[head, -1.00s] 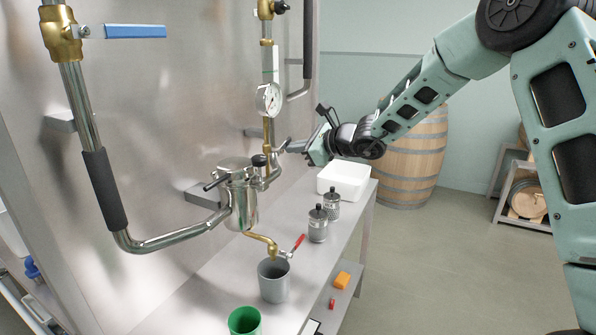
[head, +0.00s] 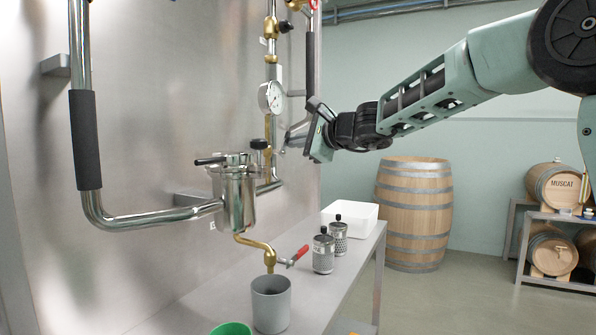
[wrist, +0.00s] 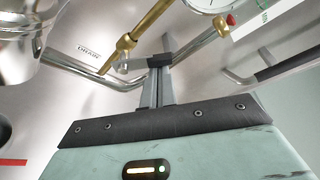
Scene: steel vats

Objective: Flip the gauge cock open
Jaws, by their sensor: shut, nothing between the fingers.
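I cannot clearly make out the gauge cock. My gripper (head: 289,138) is below and right of the gauge, close to the brass pipe. In the wrist view its fingers (wrist: 160,64) are shut and empty, with the brass pipe (wrist: 146,24) just left of their tips.
A steel pot (head: 234,198) and bent steel pipe (head: 150,221) stand left of my gripper. A barrel (head: 414,212) stands behind.

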